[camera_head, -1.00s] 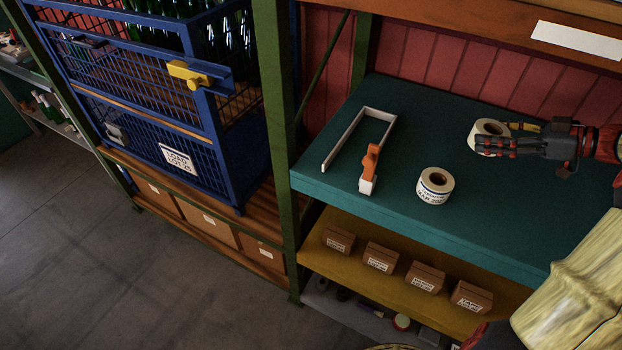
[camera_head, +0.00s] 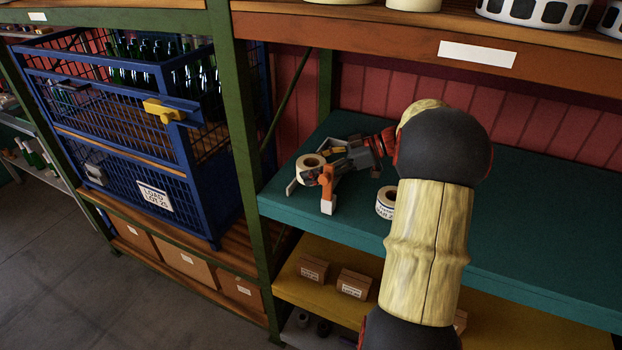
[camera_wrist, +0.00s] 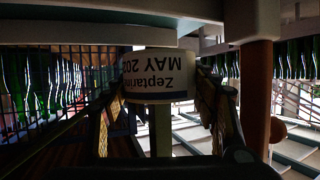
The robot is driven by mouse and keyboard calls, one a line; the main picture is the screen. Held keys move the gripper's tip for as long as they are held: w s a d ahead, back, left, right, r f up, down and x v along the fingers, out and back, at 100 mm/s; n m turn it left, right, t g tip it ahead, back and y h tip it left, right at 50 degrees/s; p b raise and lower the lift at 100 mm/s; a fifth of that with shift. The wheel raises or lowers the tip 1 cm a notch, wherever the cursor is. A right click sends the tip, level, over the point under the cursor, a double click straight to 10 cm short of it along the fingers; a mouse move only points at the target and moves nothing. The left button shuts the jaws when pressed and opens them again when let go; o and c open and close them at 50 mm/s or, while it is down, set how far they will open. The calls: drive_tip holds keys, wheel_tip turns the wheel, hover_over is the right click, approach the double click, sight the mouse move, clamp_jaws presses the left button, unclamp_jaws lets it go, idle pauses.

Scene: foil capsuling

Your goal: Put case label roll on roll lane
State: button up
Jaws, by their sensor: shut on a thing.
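My gripper (camera_head: 328,171) is shut on a white label roll (camera_head: 309,162) with a brown core. In the wrist view the held roll (camera_wrist: 158,75) shows upside-down print reading "Zeptarin…" and "MAY 202…". In the head view the roll is at the pale roll lane (camera_head: 328,207), a narrow frame with an orange part at its near end. The gripper covers much of the lane. I cannot tell whether the roll rests on the lane or is held above it. A second label roll (camera_head: 385,207) stands on the teal shelf right of the lane, partly hidden by my arm.
The teal shelf top (camera_head: 530,240) is clear to the right. A green post (camera_head: 240,150) and a blue mesh cage (camera_head: 130,130) with bottles stand to the left. An upper wooden shelf (camera_head: 370,50) overhangs. Small brown boxes (camera_head: 354,283) sit below.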

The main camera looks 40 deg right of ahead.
wheel_tip(320, 180, down, 3)
drive_tip(key=shift+f+b, duration=0.1)
drive_tip(key=shift+b, duration=0.2)
drive_tip(key=shift+f+p, duration=0.5)
drive_tip(key=shift+p, duration=0.1)
drive_tip(key=o, duration=1)
drive_tip(key=shift+r+b, duration=0.25)
drive_tip(key=shift+b, duration=0.3)
drive_tip(key=p+v, duration=0.3)
drive_tip(key=v, duration=0.9)
drive_tip(key=shift+r, duration=0.25)
